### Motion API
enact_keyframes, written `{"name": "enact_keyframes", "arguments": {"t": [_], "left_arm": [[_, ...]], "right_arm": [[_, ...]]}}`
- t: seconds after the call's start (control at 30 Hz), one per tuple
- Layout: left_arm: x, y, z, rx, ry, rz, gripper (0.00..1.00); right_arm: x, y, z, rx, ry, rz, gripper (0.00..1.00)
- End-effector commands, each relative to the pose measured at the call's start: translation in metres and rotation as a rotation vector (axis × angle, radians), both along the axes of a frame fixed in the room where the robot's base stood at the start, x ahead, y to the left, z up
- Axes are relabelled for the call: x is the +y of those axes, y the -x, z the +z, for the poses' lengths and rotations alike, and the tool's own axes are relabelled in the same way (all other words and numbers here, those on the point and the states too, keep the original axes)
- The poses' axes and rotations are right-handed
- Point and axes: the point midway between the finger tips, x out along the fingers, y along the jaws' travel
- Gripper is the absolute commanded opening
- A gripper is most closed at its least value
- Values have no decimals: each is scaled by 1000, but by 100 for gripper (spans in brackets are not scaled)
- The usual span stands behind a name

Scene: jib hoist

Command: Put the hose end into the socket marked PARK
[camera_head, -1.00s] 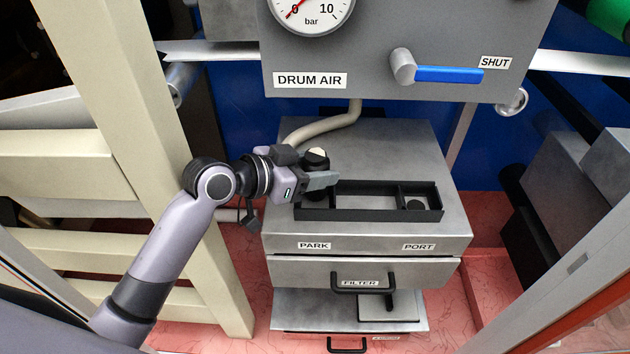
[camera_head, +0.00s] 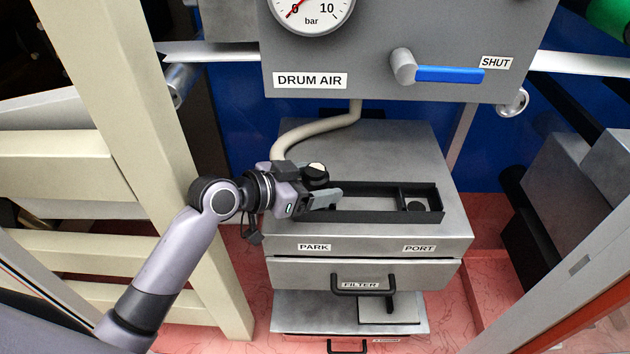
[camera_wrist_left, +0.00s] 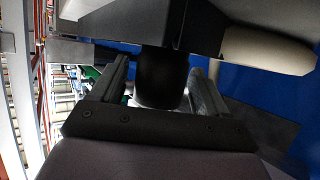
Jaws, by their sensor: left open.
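My left gripper (camera_head: 325,198) is open over the left end of the black tray (camera_head: 375,217), above the PARK label (camera_head: 314,247). The hose end (camera_head: 316,172), black with a cream top, stands close beside the fingers. The wrist view shows a black cylinder (camera_wrist_left: 160,78), likely the hose end, between the two spread fingers. The gripper hides the PARK socket, so I cannot tell whether the hose end sits in it. The beige hose (camera_head: 318,127) runs up to the panel. My right gripper is not in view.
The DRUM AIR panel (camera_head: 390,30), with a blue-handled valve (camera_head: 448,74), overhangs the cabinet's back. The FILTER drawer (camera_head: 430,272) is below the tray. A cream frame post (camera_head: 135,110) stands close at left. The cabinet top right of the tray is clear.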

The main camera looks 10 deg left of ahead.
Motion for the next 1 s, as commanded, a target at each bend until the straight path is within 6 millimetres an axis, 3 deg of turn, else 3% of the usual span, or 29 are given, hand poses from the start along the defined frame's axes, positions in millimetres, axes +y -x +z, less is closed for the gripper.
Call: {"name": "enact_keyframes", "arguments": {"t": [0.6, 1.0], "left_arm": [[44, 48, 29, -2, -2, 0, 75], [47, 51, 31, 0, 1, -1, 75]], "right_arm": [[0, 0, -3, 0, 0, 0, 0], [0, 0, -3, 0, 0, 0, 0]]}}
